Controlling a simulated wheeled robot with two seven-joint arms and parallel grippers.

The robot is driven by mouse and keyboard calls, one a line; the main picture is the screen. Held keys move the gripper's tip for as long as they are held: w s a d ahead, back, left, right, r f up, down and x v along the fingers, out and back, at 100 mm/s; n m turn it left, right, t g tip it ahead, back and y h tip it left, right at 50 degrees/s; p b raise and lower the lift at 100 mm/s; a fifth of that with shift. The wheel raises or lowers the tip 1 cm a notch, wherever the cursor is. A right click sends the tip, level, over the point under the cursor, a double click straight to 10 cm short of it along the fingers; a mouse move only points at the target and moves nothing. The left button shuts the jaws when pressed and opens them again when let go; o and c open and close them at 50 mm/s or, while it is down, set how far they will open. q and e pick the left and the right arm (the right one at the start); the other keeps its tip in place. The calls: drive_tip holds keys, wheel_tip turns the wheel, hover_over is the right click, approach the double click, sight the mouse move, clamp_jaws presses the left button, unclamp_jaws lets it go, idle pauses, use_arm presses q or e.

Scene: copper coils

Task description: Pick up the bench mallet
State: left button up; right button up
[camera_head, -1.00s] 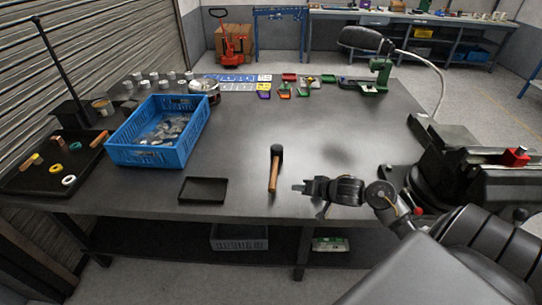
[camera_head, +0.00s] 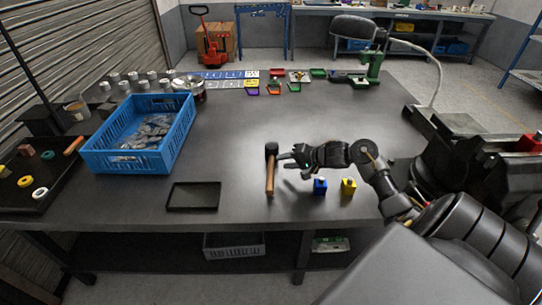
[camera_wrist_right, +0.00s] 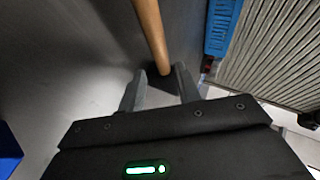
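The bench mallet (camera_head: 270,176) lies on the dark workbench, its brown handle towards the front edge and its black head (camera_head: 272,149) farther back. My right gripper (camera_head: 283,157) is just right of the mallet, close to the head. In the right wrist view, the fingers (camera_wrist_right: 160,80) are spread, with the dark mallet head showing between their tips and the wooden handle (camera_wrist_right: 151,32) running up the picture. I cannot tell whether the fingers touch the mallet. My left gripper is not in view.
A blue block (camera_head: 320,187) and a yellow block (camera_head: 348,187) stand just in front of my right gripper. An empty black tray (camera_head: 194,207) lies left of the mallet. A blue crate (camera_head: 124,160) stands farther left, and a vise (camera_head: 470,165) at right.

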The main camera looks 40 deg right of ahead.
sight(271, 169)
drive_tip(key=shift+w+a+f, duration=0.2)
drive_tip(key=shift+w+a, duration=0.1)
drive_tip(key=x, duration=0.4)
drive_tip(key=shift+w+a+f, duration=0.1)
drive_tip(key=shift+w+f, duration=0.1)
drive_tip(key=shift+w, duration=0.1)
drive_tip(key=shift+r, duration=0.1)
clamp_jaws()
